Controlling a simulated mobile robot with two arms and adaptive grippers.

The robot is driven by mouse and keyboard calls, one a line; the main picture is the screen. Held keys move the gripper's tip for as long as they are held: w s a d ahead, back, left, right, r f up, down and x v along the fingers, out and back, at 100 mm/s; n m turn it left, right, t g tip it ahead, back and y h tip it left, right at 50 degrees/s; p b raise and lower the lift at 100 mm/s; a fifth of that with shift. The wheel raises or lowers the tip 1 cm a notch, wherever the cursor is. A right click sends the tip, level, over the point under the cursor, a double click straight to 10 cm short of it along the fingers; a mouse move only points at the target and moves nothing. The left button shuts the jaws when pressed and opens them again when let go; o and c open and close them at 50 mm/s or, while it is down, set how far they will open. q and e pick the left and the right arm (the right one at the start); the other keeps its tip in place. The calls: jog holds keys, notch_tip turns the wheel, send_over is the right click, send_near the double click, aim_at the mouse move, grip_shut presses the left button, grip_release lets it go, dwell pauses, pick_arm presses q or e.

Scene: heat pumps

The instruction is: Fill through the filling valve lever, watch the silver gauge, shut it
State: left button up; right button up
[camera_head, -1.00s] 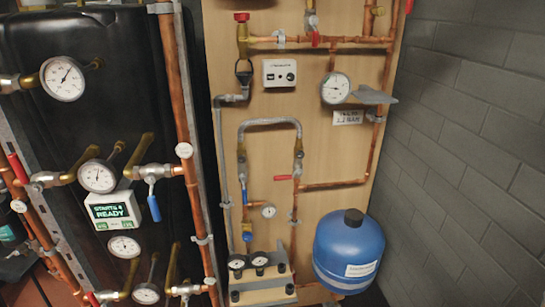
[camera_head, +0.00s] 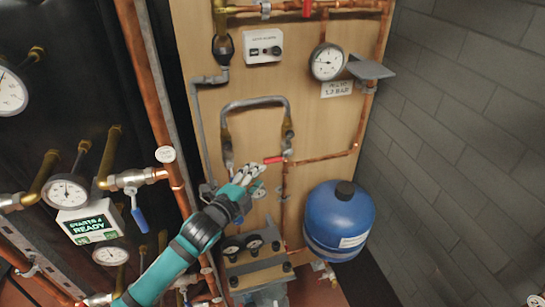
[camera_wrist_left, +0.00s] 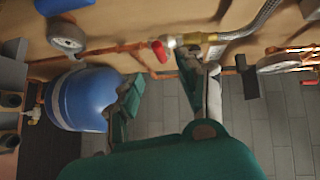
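The filling valve's red lever (camera_head: 273,160) points sideways on the wooden board, below the grey hose loop. It also shows in the left wrist view (camera_wrist_left: 160,51), beside a brass fitting and braided hose. The silver gauge (camera_head: 327,61) is at the upper right of the board, above a label that seems to read 1.2 bar. Its needle is too small to read surely. My left gripper (camera_head: 250,172) is just left of the red lever. In the left wrist view its fingers (camera_wrist_left: 163,82) are apart, with nothing between them; the lever lies beyond them. My right gripper is not in view.
A blue vessel (camera_head: 338,222) stands right of the lever. A grey shelf plate (camera_head: 370,70) juts out beside the silver gauge. Two dark gauges sit on a block (camera_head: 256,264) below my gripper. A black tank with gauges and a blue-handled valve (camera_head: 139,219) is on the left.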

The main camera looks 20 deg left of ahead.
aim_at(273, 161)
pick_arm(q)
jog(key=p+x, duration=0.1)
jog(key=x, duration=0.9)
jog(key=shift+p, duration=0.3)
jog(key=shift+r, duration=0.1)
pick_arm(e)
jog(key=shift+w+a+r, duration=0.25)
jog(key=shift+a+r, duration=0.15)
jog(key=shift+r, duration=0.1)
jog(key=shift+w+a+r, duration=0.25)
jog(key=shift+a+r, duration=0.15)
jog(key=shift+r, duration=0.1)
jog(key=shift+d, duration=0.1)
pick_arm(q)
jog(key=shift+c, duration=1)
grip_shut()
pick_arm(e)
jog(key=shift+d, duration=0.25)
